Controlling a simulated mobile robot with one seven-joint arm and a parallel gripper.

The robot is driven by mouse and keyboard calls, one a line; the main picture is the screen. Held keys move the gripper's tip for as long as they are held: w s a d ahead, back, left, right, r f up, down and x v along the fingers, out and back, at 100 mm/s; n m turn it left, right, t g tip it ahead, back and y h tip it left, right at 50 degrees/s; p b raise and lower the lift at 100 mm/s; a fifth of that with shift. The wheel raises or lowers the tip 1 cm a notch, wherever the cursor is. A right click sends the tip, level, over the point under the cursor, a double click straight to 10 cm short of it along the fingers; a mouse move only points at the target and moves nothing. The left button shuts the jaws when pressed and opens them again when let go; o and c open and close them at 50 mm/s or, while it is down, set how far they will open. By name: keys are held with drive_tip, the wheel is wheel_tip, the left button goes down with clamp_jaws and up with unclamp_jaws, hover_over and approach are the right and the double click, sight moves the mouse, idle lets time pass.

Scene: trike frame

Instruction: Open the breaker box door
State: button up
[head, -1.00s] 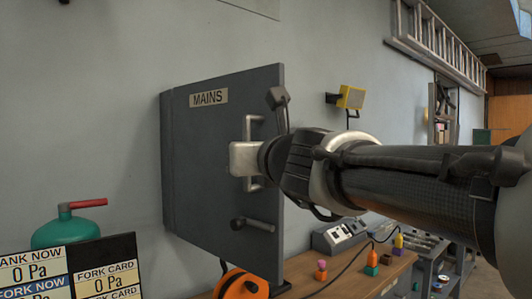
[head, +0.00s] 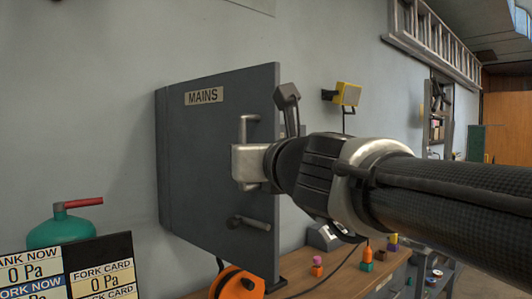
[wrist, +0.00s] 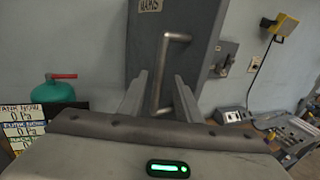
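The breaker box door (head: 205,160) is a dark grey panel with a MAINS label; it also shows in the wrist view (wrist: 145,50). It stands angled out from the wall, its right edge towards me. Its vertical metal handle (head: 250,122) is near that edge, with a separate lever (head: 250,222) below. My gripper (head: 250,163) is at the handle and hides its middle part. In the wrist view my fingers (wrist: 161,76) are apart, with the handle (wrist: 170,70) between them and gaps visible. I cannot tell whether either finger touches it. The inside of the box is hidden.
A wooden bench (head: 335,272) with small coloured items lies below right. A yellow lamp (head: 347,94) and a ladder (head: 430,40) are on the wall. A green tank (head: 60,230) and pressure signs (head: 65,270) stand at lower left. An orange reel (head: 238,284) sits below the door.

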drive_tip(key=p+v, duration=0.6)
drive_tip(key=v, duration=0.7)
drive_tip(key=shift+s+p, duration=0.3)
drive_tip(key=shift+s, duration=0.05)
drive_tip(key=shift+d, duration=0.1)
